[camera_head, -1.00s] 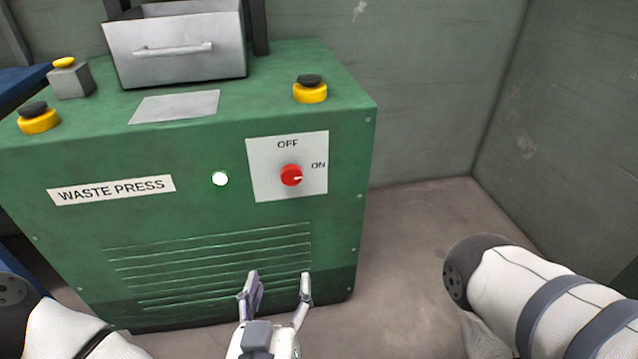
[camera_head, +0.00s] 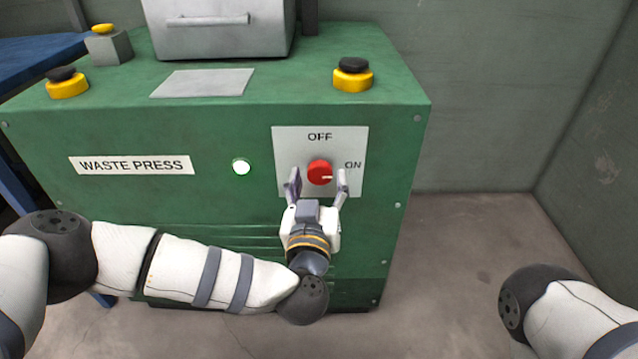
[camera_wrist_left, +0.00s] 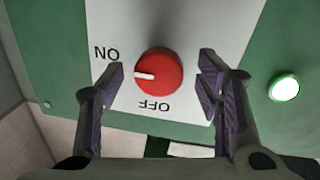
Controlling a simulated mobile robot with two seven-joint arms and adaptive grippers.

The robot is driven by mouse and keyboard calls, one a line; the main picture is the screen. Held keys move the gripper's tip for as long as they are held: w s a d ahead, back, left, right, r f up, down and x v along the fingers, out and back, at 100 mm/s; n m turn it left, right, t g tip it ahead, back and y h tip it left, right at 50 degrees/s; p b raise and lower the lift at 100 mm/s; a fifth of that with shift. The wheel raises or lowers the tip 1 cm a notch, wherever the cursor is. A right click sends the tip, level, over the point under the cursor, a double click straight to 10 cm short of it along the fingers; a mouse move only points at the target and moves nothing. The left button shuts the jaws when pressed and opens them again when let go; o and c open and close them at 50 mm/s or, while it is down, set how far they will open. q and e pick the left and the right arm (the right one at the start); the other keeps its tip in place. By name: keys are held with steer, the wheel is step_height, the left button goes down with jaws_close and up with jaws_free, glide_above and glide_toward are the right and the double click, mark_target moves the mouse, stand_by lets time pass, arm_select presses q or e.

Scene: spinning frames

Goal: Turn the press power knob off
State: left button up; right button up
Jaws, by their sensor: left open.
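The red power knob (camera_head: 319,172) sits on a pale plate (camera_head: 291,146) marked OFF at the top and ON at the right, on the front of the green waste press (camera_head: 160,213). Its white mark points right, toward ON. My left gripper (camera_head: 318,178) is open in front of the knob, with one finger to each side and a little below it. My right gripper is out of view.
A lit white lamp (camera_head: 241,168) is left of the plate. Yellow and black buttons (camera_head: 352,75) and a grey drawer with a handle (camera_head: 207,20) are on top of the press. Bare floor (camera_head: 460,240) lies to the right, before grey walls.

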arm_select(q)
steer(key=shift+w, duration=0.3)
steer(key=c, duration=1.2)
steer(key=shift+o, duration=0.2)
steer(key=shift+n, duration=0.3)
steer(key=n, duration=0.4)
steer(key=shift+d, duration=0.1)
steer(key=n, duration=0.4)
steer(key=shift+d+n+t+b, duration=0.1)
steer(key=shift+n+t+b, duration=0.2)
steer(key=shift+n+t, duration=0.1)
steer(key=n+y+b, duration=0.1)
steer(key=n, duration=0.3)
steer(key=shift+n, duration=0.4)
steer(key=shift+d+n+y+b, duration=0.1)
steer(key=shift+n+y+b, duration=0.25)
steer(key=shift+n, duration=2.15)
